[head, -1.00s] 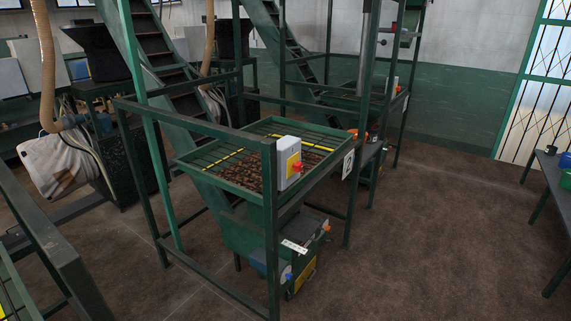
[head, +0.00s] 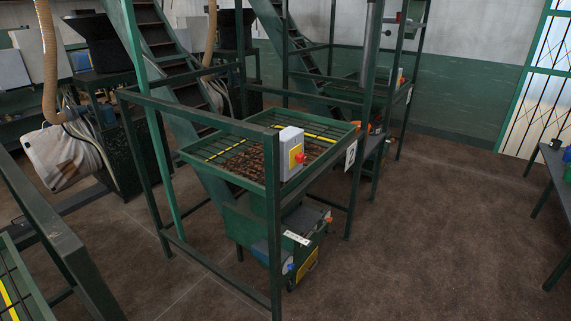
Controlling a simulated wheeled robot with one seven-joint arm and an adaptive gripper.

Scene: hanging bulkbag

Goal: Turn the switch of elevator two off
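A grey switch box (head: 290,153) with a yellow plate and a red knob (head: 300,158) is mounted on the front corner post of a green elevator frame (head: 272,220). The knob's on or off position is too small to tell. A white number sign (head: 350,156) hangs on the right side of this frame; its digit looks like a 2 but is not sharp. A second frame behind has a smaller switch (head: 401,80) with red on it and a sign (head: 409,95). My gripper is not in view.
A grated hopper (head: 225,153) with brown material sits inside the near frame. Green frame bars (head: 55,240) rise at the left. A table (head: 556,170) stands at the right edge. The brown floor (head: 430,230) between is clear.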

